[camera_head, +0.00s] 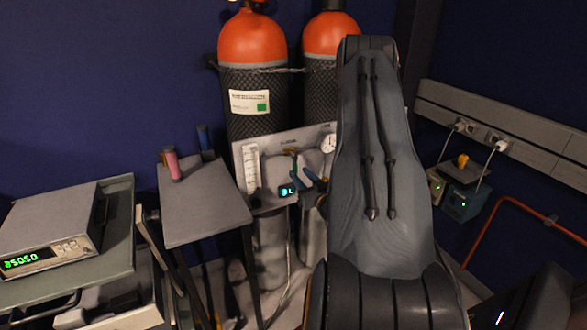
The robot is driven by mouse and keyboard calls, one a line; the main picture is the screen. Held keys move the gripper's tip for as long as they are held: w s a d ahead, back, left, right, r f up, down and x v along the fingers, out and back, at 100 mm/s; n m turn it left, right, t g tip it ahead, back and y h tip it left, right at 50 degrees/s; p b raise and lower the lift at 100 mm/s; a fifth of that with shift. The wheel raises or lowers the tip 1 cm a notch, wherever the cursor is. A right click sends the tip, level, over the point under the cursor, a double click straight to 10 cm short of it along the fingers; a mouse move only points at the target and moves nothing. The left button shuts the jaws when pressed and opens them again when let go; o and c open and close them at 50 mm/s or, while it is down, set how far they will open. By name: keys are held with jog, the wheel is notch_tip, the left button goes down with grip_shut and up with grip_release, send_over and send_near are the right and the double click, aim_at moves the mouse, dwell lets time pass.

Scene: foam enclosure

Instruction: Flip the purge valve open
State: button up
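A pale panel (272,148) stands in front of two gas cylinders. It carries a clear flow meter (251,168), a round gauge (328,144) and a small lit display (287,190). Between the meter and the gauge is a small valve (291,152) with yellowish and green parts, likely the purge valve. Its handle position is too small to tell. My gripper (312,186) shows as dark bluish parts at the panel's lower right, below the valve and right of the display. My arm hides most of it. I cannot tell whether its fingers are open or touching anything.
Orange-topped cylinders (252,40) stand behind the panel. A small grey table (203,203) with pink- and blue-handled tools is at left. A bench instrument (48,236) stands further left. Outlets and small boxes (463,203) are at right, with an orange pipe (512,202).

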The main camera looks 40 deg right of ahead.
aim_at(295, 170)
jog(key=shift+p+x, duration=0.4)
jog(key=shift+x, duration=2)
jog(key=shift+a, duration=0.1)
grip_shut()
